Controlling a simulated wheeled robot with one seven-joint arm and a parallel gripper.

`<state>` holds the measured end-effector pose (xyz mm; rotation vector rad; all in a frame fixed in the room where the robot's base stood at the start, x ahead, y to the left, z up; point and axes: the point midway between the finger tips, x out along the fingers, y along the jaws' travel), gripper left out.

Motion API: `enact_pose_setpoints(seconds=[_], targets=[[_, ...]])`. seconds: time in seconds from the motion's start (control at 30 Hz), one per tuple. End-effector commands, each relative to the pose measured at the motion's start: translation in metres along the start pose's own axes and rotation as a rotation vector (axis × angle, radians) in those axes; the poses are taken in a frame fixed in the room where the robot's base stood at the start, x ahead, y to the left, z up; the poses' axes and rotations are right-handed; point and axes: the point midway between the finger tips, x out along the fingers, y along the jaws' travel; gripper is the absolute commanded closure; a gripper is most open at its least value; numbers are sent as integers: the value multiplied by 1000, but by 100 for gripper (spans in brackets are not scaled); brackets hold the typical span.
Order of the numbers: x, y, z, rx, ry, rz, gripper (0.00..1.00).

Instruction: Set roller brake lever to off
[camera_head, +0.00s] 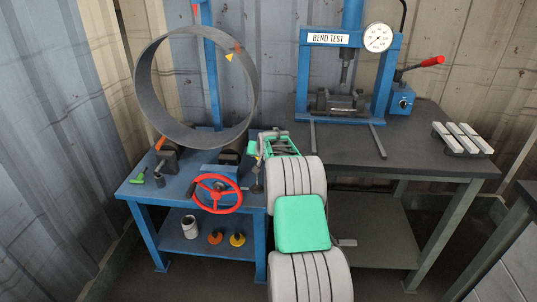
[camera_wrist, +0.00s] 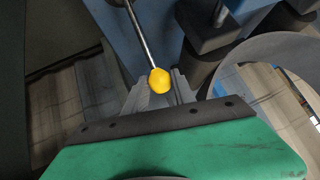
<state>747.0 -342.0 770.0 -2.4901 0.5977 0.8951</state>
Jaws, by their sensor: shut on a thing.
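A thin metal lever (camera_wrist: 141,35) ends in a round yellow knob (camera_wrist: 159,80) in the wrist view. I take it for the roller brake lever; no on or off marking is readable. My gripper (camera_wrist: 158,92) has its two grey fingers on either side of the knob and is shut on it. In the head view, my arm reaches to the right end of the blue roller bench (camera_head: 245,192). There the green gripper body (camera_head: 280,144) shows, but the lever and knob are largely hidden or too small to make out.
A large grey pipe ring (camera_head: 146,88) stands upright on the bench's rollers, left of my gripper. A red handwheel (camera_head: 217,210) is at the bench front. A dark table (camera_head: 420,150) with a blue bend-test press (camera_head: 330,117) stands to the right.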

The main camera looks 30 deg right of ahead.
Motion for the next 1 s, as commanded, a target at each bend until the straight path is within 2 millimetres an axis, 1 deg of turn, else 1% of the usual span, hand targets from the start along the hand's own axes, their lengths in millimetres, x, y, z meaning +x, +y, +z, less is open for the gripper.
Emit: enact_pose_setpoints(seconds=[0.17,0.57,0.6,0.83,1.0], targets=[[2,-4,-2,-6,6,-6,100],[2,-5,-4,-7,11,-7,100],[2,-5,-4,-7,11,-7,67],[3,-6,-2,-8,6,-8,48],[3,-7,-1,-9,4,-9,48]])
